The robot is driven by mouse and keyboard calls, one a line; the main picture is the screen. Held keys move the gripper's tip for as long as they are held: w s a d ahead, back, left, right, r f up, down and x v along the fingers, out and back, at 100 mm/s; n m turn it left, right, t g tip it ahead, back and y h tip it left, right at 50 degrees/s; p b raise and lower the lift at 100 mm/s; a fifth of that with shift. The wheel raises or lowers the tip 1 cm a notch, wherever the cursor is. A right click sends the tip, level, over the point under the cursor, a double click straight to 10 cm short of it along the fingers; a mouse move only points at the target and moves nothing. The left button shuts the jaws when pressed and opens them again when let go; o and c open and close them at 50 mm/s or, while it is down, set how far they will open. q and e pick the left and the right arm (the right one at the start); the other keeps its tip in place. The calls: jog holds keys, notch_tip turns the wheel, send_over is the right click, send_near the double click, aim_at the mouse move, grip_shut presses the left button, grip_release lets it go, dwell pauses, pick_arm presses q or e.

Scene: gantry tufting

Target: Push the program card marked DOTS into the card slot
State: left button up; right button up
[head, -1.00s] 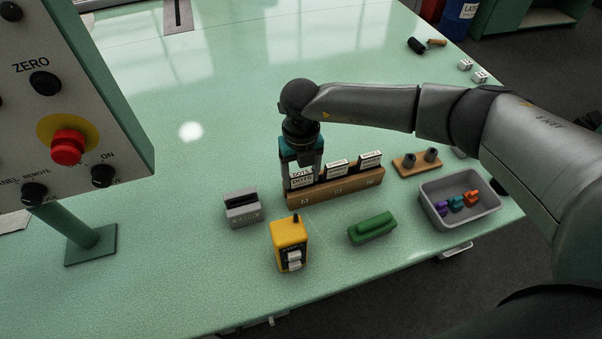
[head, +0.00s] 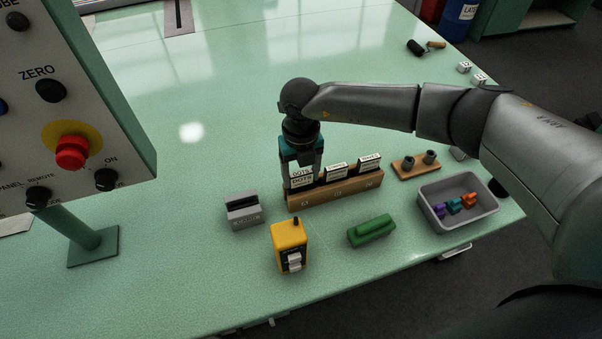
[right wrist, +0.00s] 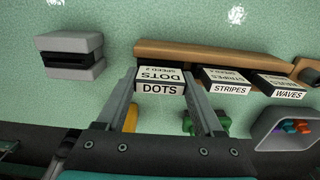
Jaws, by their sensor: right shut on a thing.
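The program card marked DOTS (head: 302,178) stands at the left end of the wooden card rack (head: 335,194). My right gripper (head: 301,168) reaches down over it from above and is shut on it. In the right wrist view the DOTS card (right wrist: 160,82) sits between the two fingers (right wrist: 165,100), its label facing the camera. I cannot tell whether its lower edge is still in the rack. The grey block with the dark card slot (head: 242,208) stands on the table to the left of the rack and is empty. My left gripper is not in view.
Cards marked STRIPES (right wrist: 228,82) and WAVES (right wrist: 282,87) stand in the rack beside DOTS. A yellow device (head: 290,246), a green block (head: 372,230) and a grey bin (head: 459,213) are nearer the front edge. A control panel (head: 75,110) rises at left.

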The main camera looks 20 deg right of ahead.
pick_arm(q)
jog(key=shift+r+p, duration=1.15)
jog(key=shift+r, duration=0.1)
pick_arm(e)
jog(key=shift+r, duration=1.45)
